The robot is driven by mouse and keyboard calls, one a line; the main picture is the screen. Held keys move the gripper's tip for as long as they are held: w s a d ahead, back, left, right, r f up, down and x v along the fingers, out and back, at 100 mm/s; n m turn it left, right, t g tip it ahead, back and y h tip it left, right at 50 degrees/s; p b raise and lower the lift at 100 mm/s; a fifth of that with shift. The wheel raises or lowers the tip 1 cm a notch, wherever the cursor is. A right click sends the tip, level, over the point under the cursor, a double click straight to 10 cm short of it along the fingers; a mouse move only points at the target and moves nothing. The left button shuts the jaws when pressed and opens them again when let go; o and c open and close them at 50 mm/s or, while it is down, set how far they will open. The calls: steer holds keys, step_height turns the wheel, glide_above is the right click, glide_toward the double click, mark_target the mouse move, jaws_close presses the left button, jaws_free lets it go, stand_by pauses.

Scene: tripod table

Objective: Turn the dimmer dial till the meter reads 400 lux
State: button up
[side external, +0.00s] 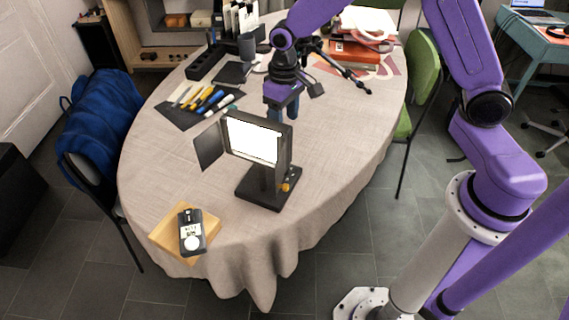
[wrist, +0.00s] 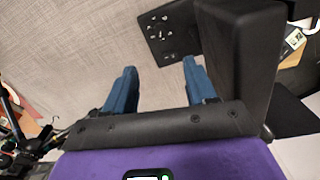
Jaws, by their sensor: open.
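The lamp (side external: 255,138) stands on the table with its white panel lit and a dark flap at its left. Its small orange dial (side external: 286,187) is low on the right, by the base. The wrist view shows the lamp's dark housing (wrist: 250,55) and its base with white marks (wrist: 168,38); I cannot clearly pick out the dial there. The handheld meter (side external: 192,234) lies on a wooden block in front of the lamp; its digits are too small to read. My gripper (side external: 282,112) is open and empty, behind and above the lamp, apart from the dial.
A dark mat with pens and markers (side external: 203,104) lies left of the lamp. A black tripod (side external: 345,75) and red books (side external: 355,52) are behind. A wooden block (side external: 160,236) bears the meter near the table's front edge. Bare cloth (side external: 335,135) lies right of the lamp.

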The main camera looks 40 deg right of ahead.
step_height(320, 180, down, 17)
steer(key=shift+f, duration=0.15)
stand_by(0.5)
jaws_close()
